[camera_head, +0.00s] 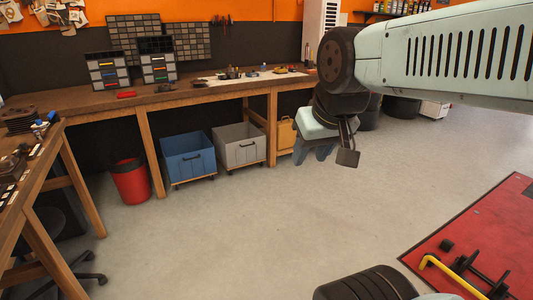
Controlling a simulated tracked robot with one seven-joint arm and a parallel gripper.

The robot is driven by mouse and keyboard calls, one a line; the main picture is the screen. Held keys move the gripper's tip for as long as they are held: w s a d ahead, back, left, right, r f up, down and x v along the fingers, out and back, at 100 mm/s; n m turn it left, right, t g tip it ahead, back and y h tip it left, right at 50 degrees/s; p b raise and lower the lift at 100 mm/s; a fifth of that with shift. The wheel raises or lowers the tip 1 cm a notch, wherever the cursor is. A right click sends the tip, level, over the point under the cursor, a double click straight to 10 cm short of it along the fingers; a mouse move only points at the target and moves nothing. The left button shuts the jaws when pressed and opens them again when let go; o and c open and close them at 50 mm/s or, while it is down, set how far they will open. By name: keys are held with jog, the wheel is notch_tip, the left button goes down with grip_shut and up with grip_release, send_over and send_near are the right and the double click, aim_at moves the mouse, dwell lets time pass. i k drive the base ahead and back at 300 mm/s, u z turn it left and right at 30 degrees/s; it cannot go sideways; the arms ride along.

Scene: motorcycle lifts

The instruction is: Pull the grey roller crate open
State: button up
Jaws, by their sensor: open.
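The grey roller crate (245,152) stands on the floor under the long workbench, just right of a blue crate. Its top is open and its front wall has a dark handle. Small wheels show at its base. My gripper (347,148) hangs from my arm at the right of the crate in the picture, in the air and apart from it.
A blue roller crate (188,160) and a red bin (130,182) stand left of the grey crate. The floor (240,230) in front is clear. A red lift platform (490,240) lies at right.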

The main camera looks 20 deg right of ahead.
aim_at(241, 144)
jog(key=z, duration=0.25)
jog(key=i, duration=3.8)
